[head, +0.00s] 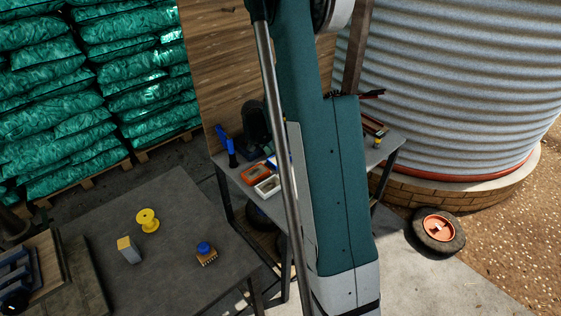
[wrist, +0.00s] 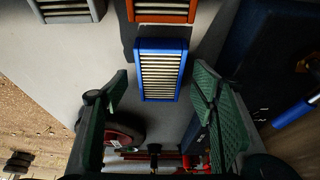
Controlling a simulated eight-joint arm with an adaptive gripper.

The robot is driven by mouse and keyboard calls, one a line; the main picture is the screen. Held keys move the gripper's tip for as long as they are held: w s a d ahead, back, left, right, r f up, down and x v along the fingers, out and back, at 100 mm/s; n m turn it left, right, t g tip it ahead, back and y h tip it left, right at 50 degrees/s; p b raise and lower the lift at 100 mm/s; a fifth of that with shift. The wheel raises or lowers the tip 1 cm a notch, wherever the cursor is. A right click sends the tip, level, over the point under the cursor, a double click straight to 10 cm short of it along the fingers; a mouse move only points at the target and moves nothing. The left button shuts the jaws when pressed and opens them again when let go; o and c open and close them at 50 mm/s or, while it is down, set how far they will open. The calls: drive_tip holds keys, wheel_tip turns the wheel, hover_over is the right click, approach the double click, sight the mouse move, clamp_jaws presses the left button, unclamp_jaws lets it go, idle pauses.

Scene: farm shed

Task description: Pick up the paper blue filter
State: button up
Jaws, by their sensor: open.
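The blue filter (wrist: 161,68), a blue frame around pale pleated paper, lies on the grey bench in the wrist view. My gripper (wrist: 160,84) is open, with one green finger to each side of the filter in the picture. Clear gaps show between the fingers and the filter. I cannot tell the height of the fingertips above the bench. In the head view a bit of blue (head: 271,161) shows beside my arm, probably the same filter, mostly hidden. My arm hides the gripper there.
An orange filter (head: 256,174) and a white one (head: 268,187) lie close by on the bench (head: 232,186). A nearer table (head: 185,275) holds a yellow spool (head: 147,220) and a blue-topped brush (head: 206,252).

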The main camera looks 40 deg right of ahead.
drive_tip(key=shift+d+f, duration=0.2)
drive_tip(key=shift+f, duration=0.15)
idle(0.3)
drive_tip(key=c, duration=1)
